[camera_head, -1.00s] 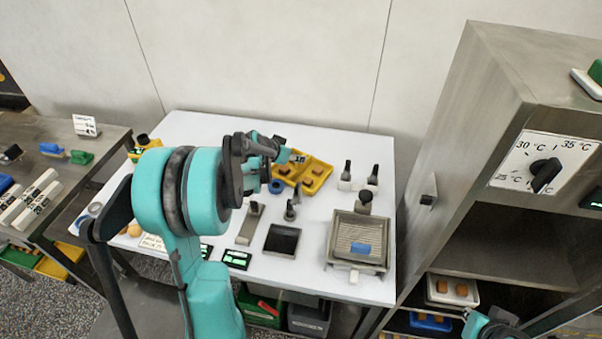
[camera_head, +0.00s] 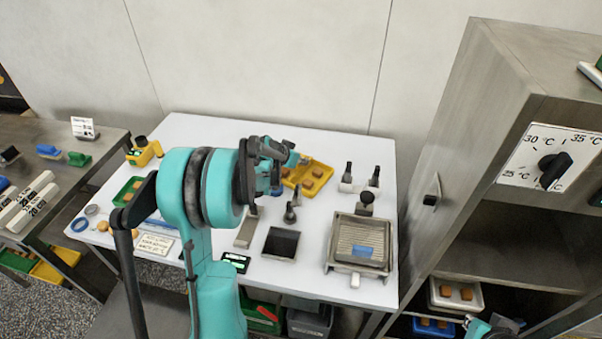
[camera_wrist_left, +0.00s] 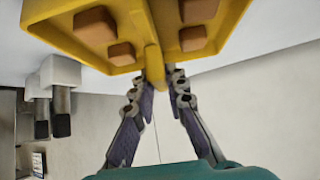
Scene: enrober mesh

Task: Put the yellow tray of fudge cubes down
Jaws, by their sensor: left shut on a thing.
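The yellow tray of fudge cubes (camera_head: 321,174) is over the back middle of the white table, with brown cubes in its compartments. In the left wrist view the tray (camera_wrist_left: 108,51) fills the top. My left gripper (camera_head: 288,170) is at the tray's near left side in the head view and hides part of it. In the left wrist view its fingers (camera_wrist_left: 157,80) are shut on the yellow tab at the tray's middle. I cannot tell whether the tray touches the table. Part of my right arm's end (camera_head: 490,328) shows at the bottom right; its fingers are unclear.
The white table (camera_head: 335,145) also holds a wire-mesh tray (camera_head: 345,268) with a blue block, a dark square pan (camera_head: 281,243) and several upright dark-handled tools. A green tray (camera_head: 120,197) is at the left. A steel cabinet (camera_head: 470,120) stands close at the right.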

